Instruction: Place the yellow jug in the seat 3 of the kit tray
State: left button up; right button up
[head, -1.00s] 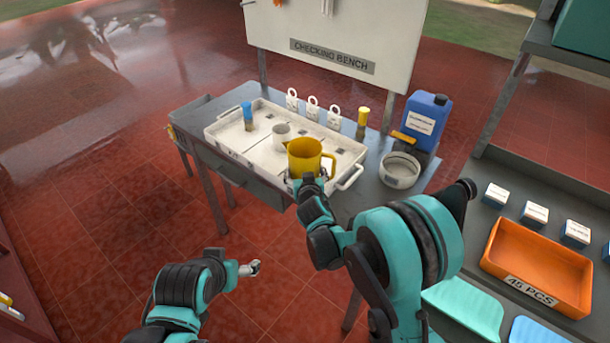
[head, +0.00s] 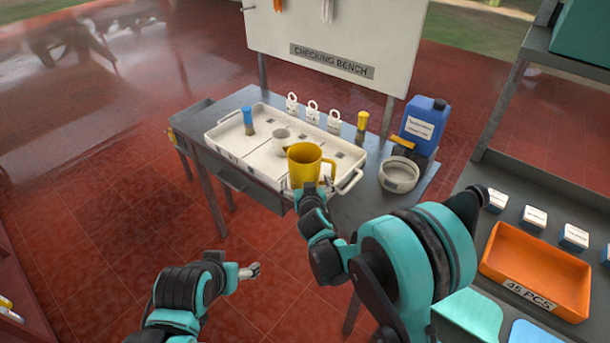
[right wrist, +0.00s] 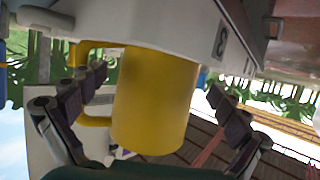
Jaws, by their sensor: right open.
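The yellow jug (head: 304,168) stands upright at the front right part of the white kit tray (head: 240,165), its handle to the right. It also shows in the right wrist view (right wrist: 155,100), which looks upside down; there the tray's front wall (right wrist: 185,25) hides the jug's base. A dark mark like a 3 is on that wall. My right gripper (head: 310,187) is at the jug's near side. In the wrist view its fingers are spread on both sides of the jug, with a gap beside the body. My left gripper (head: 250,270) is low, away from the bench; its jaws are too small to read.
In the tray are a white cup (head: 282,138) and a blue-topped item (head: 248,121). Behind it stand white ringed tags (head: 312,110) and a yellow-topped item (head: 362,122). A white bowl (head: 398,174) and a blue canister (head: 424,124) are to the right.

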jog(key=p+v, duration=0.2)
jog(key=v, duration=0.7)
jog(key=s+d+r+m+g+h, duration=0.1)
jog(key=s+d+r+g, duration=0.1)
jog(key=s+d, duration=0.4)
jog(key=s+d+r+m+g+h, duration=0.1)
jog(key=s+d+r+h, duration=0.15)
jog(key=d, duration=0.65)
jog(key=s+d+g+y, duration=0.1)
jog(key=s+d+g, duration=0.2)
jog(key=s, duration=1.2)
jog(key=shift+s+d+f+g+y, duration=0.3)
jog(key=shift+s+d+g+y, duration=0.1)
jog(key=shift+d, duration=0.25)
